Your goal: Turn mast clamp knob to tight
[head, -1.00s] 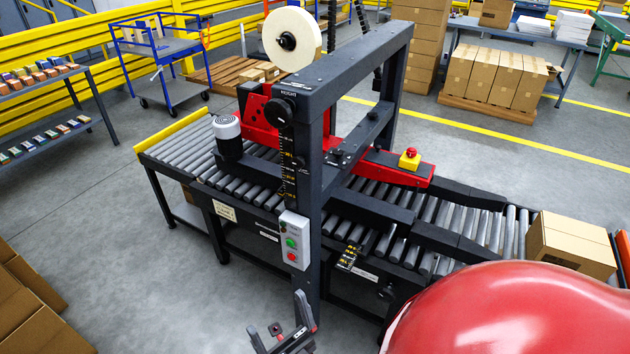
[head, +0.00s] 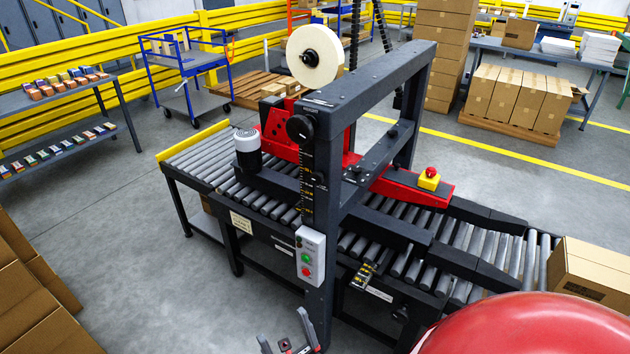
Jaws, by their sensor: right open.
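A large round black knob (head: 300,128) sits at the top of the near upright of the dark machine frame (head: 372,92), above a scale strip with yellow marks (head: 307,185). A smaller dark knob (head: 317,180) shows beside the scale. I cannot tell from the picture which one is the mast clamp knob, nor read its setting. My right gripper (head: 287,334) is at the bottom edge, open and empty, well below both knobs and apart from the machine. Its lower part is cut off. My left gripper is out of view.
A grey control box (head: 310,256) with green and red buttons is on the near upright. The roller conveyor (head: 205,166) runs through the frame, with a carton (head: 592,275) at its right end. Stacked cartons (head: 35,300) stand at lower left. The floor between is clear.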

